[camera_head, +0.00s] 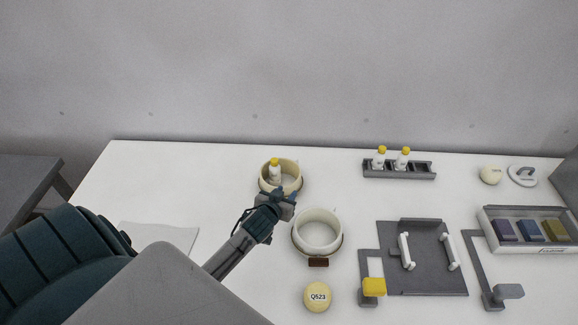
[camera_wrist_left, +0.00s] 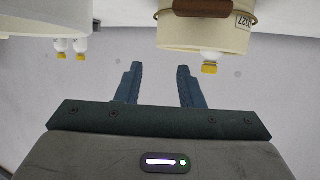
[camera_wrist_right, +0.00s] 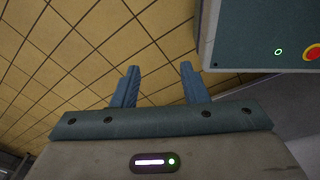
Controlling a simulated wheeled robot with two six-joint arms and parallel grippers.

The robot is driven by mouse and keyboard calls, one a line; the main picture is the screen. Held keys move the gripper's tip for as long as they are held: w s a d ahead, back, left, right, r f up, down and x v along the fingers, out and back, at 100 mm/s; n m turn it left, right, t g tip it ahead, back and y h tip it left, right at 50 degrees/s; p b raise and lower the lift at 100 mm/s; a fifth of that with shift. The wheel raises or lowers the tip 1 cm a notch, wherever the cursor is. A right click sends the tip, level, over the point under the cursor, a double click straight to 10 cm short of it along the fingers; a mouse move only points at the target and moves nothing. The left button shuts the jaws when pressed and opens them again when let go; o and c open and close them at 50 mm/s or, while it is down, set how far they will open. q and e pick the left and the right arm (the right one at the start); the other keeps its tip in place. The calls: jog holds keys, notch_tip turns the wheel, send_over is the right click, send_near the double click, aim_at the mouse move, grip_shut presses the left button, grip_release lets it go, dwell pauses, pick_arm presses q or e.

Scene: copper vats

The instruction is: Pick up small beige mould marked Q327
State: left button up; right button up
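The small beige mould (camera_head: 293,184) is a round open ring near the back middle of the table. A white bottle with a yellow cap (camera_head: 274,166) stands inside it or just behind its rim. In the left wrist view, upside down, the mould (camera_wrist_left: 190,32) has a brown handle and a partly cut label that reads like Q327. My left gripper (camera_head: 285,195) is in front of the mould in the head view; its fingers (camera_wrist_left: 158,85) are apart with nothing between them. My right gripper (camera_wrist_right: 159,85) is open and empty, away from the table.
A larger cream ring mould (camera_head: 318,251) stands close to the right of my left gripper. A round piece marked Q523 (camera_head: 318,297) lies in front. A bottle rack (camera_head: 400,173), grey fixture (camera_head: 430,270) and tray (camera_head: 530,247) occupy the right. The table's left is mostly clear.

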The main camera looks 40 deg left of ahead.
aim_at(297, 180)
pick_arm(q)
jog(key=x, duration=0.1)
jog(key=p+x, duration=0.1)
jog(key=shift+w+r, duration=0.15)
jog(key=shift+w, duration=0.25)
jog(key=shift+p+x, duration=0.4)
jog(key=shift+x, duration=1)
jog(key=shift+w+a, duration=0.15)
jog(key=shift+w, duration=0.15)
jog(key=p+x, duration=0.1)
jog(key=x, duration=0.2)
jog(key=shift+f, duration=0.2)
jog(key=shift+w+f, duration=0.35)
jog(key=shift+w, duration=0.2)
pick_arm(e)
jog(key=s+r, duration=0.2)
jog(key=r, duration=0.1)
jog(key=shift+s+a, duration=0.1)
jog(key=shift+s, duration=0.3)
pick_arm(q)
jog(key=shift+s, duration=0.1)
jog(key=shift+c, duration=0.2)
grip_shut()
pick_arm(e)
jog(key=shift+w+d, duration=0.15)
jog(key=shift+d, duration=0.05)
